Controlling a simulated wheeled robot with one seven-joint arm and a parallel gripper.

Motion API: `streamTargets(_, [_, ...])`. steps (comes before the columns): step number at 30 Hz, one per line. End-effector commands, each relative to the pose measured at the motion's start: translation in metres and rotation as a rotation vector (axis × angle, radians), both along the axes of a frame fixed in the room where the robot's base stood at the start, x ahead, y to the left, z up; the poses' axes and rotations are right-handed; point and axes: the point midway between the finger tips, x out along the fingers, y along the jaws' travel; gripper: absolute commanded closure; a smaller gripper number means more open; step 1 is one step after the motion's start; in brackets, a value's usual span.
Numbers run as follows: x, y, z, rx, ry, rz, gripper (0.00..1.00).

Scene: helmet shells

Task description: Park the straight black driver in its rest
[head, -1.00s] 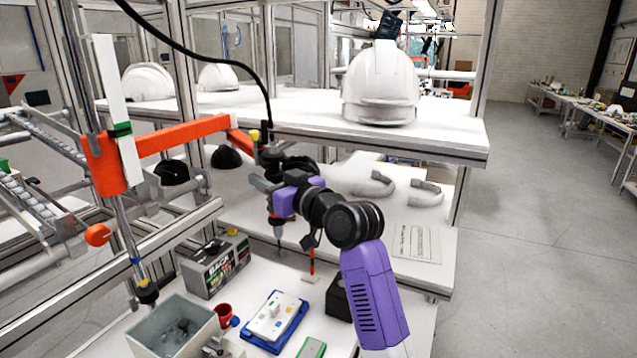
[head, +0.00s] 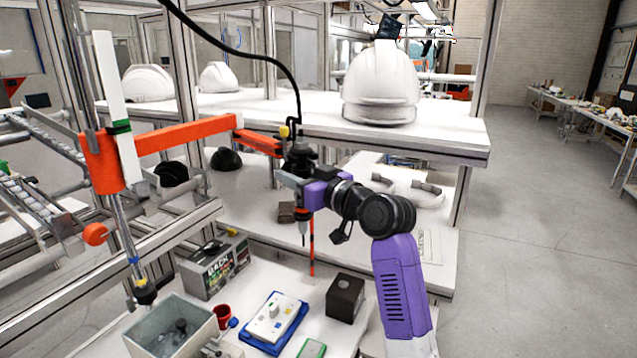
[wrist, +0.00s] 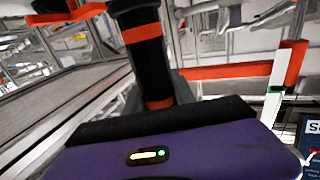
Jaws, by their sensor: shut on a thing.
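The straight black driver (head: 299,158) hangs upright from its cable at the end of the orange arm, with a red-orange band and a thin bit pointing down. In the wrist view the driver (wrist: 143,55) shows as a black cylinder with orange bands. My gripper (head: 300,190) is shut around its body; the fingertips are partly hidden. The bit is in the air above the front table. A dark square block (head: 345,297) with a round mark on top stands on that table, lower right of the bit. I cannot tell for sure whether it is the rest.
A thin red post (head: 312,247) stands close to the bit. On the front table are a battery box (head: 214,268), a grey bin (head: 171,327), a red cup (head: 222,314) and a blue tray (head: 290,338). A white helmet (head: 381,85) sits on the upper shelf.

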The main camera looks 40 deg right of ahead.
Motion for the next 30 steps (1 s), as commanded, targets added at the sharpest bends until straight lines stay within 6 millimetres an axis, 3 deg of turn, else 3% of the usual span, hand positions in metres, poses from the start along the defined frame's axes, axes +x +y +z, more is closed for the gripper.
streamTargets(15, [-0.023,-0.044,-0.001,0.0,0.001,-0.001,1.0])
streamTargets(30, [-0.025,-0.045,0.001,-0.001,0.0,0.001,1.0])
